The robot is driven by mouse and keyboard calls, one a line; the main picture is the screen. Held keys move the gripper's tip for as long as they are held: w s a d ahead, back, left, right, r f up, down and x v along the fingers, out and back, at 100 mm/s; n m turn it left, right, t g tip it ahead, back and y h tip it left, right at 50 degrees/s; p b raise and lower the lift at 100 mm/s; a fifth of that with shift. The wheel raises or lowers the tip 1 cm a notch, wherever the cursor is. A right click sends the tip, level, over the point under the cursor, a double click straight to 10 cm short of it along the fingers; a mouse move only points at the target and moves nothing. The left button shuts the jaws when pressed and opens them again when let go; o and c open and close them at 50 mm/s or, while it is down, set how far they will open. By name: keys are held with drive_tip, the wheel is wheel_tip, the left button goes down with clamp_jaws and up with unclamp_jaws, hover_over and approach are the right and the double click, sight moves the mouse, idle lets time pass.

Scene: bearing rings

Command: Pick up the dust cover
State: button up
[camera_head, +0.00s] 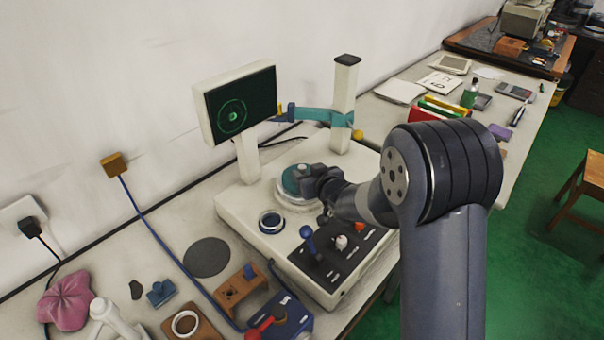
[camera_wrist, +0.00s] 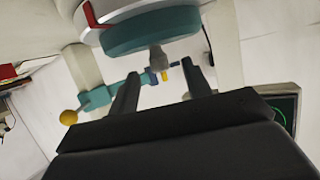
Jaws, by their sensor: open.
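The dust cover, seemingly the teal round lid (camera_head: 291,179) with a small grey knob, sits on a pale round stage on the cream instrument. In the wrist view the teal lid (camera_wrist: 155,32) is at the top, its knob (camera_wrist: 157,60) pointing toward my gripper. My gripper (camera_head: 312,180) is at the lid's right side in the head view and hides part of it. In the wrist view my gripper (camera_wrist: 160,70) is open, its two dark fingers apart with the knob lined up between their tips. I cannot tell whether either finger touches it.
The instrument (camera_head: 243,212) carries a monitor (camera_head: 240,103), a column (camera_head: 343,100) with a teal arm (camera_head: 312,114), and a control panel (camera_head: 335,255). A dark-rimmed ring (camera_head: 271,222) lies left of the panel. A pink cloth-like thing (camera_head: 66,302) lies at the far left.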

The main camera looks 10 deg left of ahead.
drive_tip(key=shift+x, duration=0.8)
clamp_jaws()
